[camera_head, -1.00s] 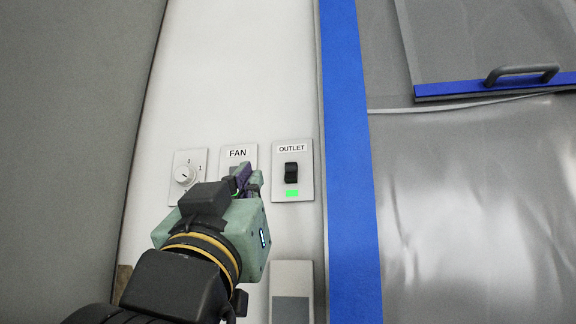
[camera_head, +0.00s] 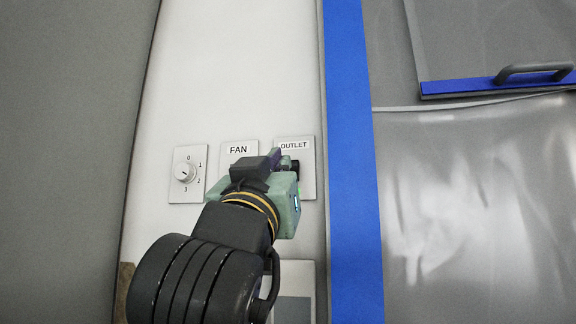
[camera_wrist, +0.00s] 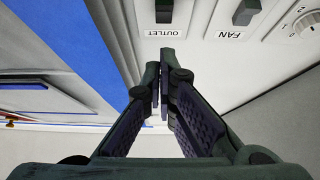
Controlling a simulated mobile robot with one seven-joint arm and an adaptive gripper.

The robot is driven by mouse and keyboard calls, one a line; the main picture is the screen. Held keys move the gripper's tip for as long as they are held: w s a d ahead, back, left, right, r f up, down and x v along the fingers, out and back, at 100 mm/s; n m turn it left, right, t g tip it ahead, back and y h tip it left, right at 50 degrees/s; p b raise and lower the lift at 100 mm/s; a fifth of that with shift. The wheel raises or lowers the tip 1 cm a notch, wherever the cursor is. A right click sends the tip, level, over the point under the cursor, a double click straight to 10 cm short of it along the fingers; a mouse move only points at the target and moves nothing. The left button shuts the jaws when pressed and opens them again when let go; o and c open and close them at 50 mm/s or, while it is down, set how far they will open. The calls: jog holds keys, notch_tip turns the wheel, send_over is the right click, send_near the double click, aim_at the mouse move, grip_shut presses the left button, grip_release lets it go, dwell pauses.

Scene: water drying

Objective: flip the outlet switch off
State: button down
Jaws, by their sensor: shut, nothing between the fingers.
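The OUTLET plate (camera_head: 308,182) is on the white wall panel, just left of the blue post. Its dark rocker switch (camera_head: 296,166) is mostly hidden behind my gripper (camera_head: 281,158), which is shut and empty in front of the plate. In the wrist view the scene is upside down: the OUTLET plate (camera_wrist: 146,17) and its dark switch (camera_wrist: 165,11) are at the top edge, beyond the closed fingers (camera_wrist: 160,98). I cannot tell whether the fingertips touch the switch. Its green light is almost wholly covered.
The FAN plate (camera_head: 237,150) is left of the OUTLET plate, its switch covered by my gripper. A dial plate (camera_head: 186,173) is farther left. The blue post (camera_head: 350,150) and grey door with a handle (camera_head: 535,71) are at right. The wall above the plates is clear.

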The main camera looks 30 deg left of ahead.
jog(key=w+a+r+p, duration=0.1)
jog(key=w+p, duration=0.1)
jog(key=w, duration=0.4)
jog(key=shift+w+a+r+p, duration=0.15)
jog(key=shift+w+a+p, duration=0.1)
jog(key=shift+p, duration=0.1)
